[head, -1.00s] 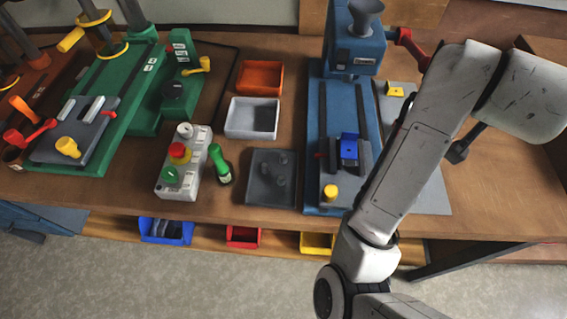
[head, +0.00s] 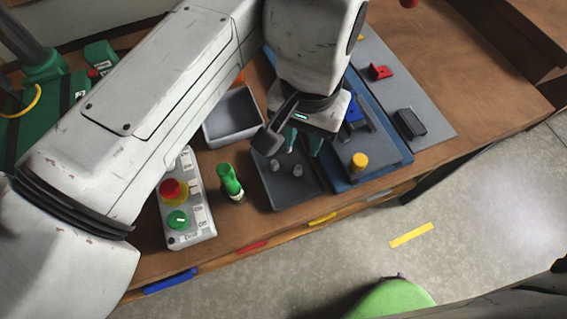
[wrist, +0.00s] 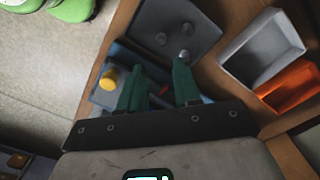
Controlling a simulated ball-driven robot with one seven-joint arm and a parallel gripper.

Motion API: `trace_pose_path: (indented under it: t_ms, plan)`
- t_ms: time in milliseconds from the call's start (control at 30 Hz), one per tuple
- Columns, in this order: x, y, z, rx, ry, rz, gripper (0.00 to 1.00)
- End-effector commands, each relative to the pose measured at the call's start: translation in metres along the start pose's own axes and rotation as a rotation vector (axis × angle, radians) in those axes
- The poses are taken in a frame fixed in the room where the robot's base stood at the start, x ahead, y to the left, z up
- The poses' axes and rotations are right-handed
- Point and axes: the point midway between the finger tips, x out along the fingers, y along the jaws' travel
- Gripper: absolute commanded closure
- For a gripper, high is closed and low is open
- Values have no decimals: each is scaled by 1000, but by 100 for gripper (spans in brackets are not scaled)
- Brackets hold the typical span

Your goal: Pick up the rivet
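Several small grey rivets stand in a dark grey tray (head: 268,192); one rivet (head: 298,171) shows at the tray's right part in the head view. In the wrist view, the tray (wrist: 205,22) is ahead of the fingers, and a bright-tipped rivet (wrist: 184,56) lies close to the right fingertip. Other rivets (wrist: 160,39) sit farther into the tray. My gripper (head: 303,146) is above the tray's back right part, green fingers pointing down. In the wrist view my gripper (wrist: 160,66) has its fingers apart with nothing between them.
A light grey bin (head: 233,118) stands behind the tray, an orange bin (wrist: 292,84) beside it. A blue machine base (head: 375,172) with a yellow knob (head: 360,161) is right of the tray. A green bottle (head: 229,180) and a control box (head: 190,236) stand left.

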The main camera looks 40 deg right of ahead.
Motion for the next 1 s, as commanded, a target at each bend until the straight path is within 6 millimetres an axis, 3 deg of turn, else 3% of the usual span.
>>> trace_pose_path:
  t_ms: [300,567,800,1000]
  plan:
    - [44,0,1,-1,-3,3,67]
    - [62,-1,0,0,-3,1,67]
    - [96,-1,0,0,-3,2,67]
    - [106,-2,0,1,-2,0,67]
